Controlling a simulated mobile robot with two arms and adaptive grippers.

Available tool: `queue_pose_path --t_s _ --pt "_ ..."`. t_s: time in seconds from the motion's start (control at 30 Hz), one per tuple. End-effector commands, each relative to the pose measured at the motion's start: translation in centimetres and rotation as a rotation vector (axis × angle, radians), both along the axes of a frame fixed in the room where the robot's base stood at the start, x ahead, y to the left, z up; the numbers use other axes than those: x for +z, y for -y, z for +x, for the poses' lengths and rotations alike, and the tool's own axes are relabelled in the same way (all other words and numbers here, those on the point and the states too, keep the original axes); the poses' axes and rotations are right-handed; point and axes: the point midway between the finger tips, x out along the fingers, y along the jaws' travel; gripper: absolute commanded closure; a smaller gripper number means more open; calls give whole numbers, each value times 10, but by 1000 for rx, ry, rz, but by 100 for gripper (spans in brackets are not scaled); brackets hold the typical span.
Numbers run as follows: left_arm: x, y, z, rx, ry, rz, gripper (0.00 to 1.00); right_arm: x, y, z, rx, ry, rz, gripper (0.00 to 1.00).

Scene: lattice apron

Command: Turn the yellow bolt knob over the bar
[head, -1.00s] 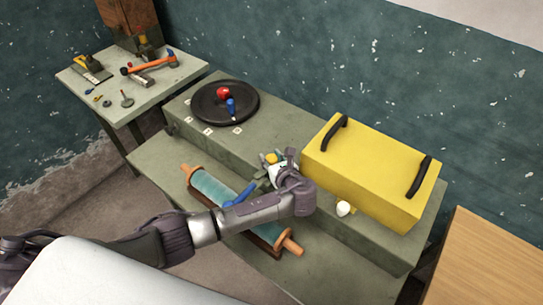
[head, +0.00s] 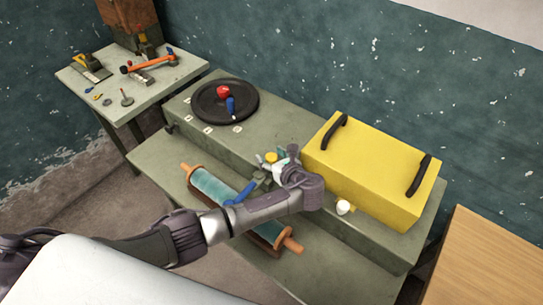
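The yellow bolt knob (head: 270,157) shows as a small yellow spot on the grey-green bench, left of the yellow box. My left gripper (head: 272,166) is right at it, with its fingers close around or beside the knob. The wrist and fingers cover much of this spot, so I cannot tell if they touch the knob or are shut on it. The bar under the knob is mostly hidden and I cannot make it out. A blue handle (head: 241,193) sticks out in front of the gripper. My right gripper is not in view.
A teal roller with orange ends (head: 213,187) lies on the lower front ledge, under my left arm. A yellow box (head: 375,165) with black handles stands to the right, a white knob (head: 344,207) before it. A black round tray (head: 205,116) sits behind left.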

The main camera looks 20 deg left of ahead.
Motion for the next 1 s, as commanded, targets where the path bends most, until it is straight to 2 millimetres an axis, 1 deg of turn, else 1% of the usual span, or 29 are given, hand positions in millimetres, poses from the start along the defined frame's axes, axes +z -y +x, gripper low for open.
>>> queue_pose_path --t_s 0.23,0.37,0.47,0.7,0.8,0.9,1.0 --pt "0 0 0 -1 0 -1 36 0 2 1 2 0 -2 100" --pt "2 6 -5 -3 -1 -2 36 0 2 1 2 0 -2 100" --pt "8 17 -15 -4 -2 -3 36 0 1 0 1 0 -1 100" --pt "28 51 -49 -3 0 -4 36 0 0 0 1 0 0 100" --pt "35 63 -61 -2 -1 -4 36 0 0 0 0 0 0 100" --pt "40 72 -70 -3 -1 -2 36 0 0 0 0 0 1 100" --pt "44 77 -75 -1 -1 0 36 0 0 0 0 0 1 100"
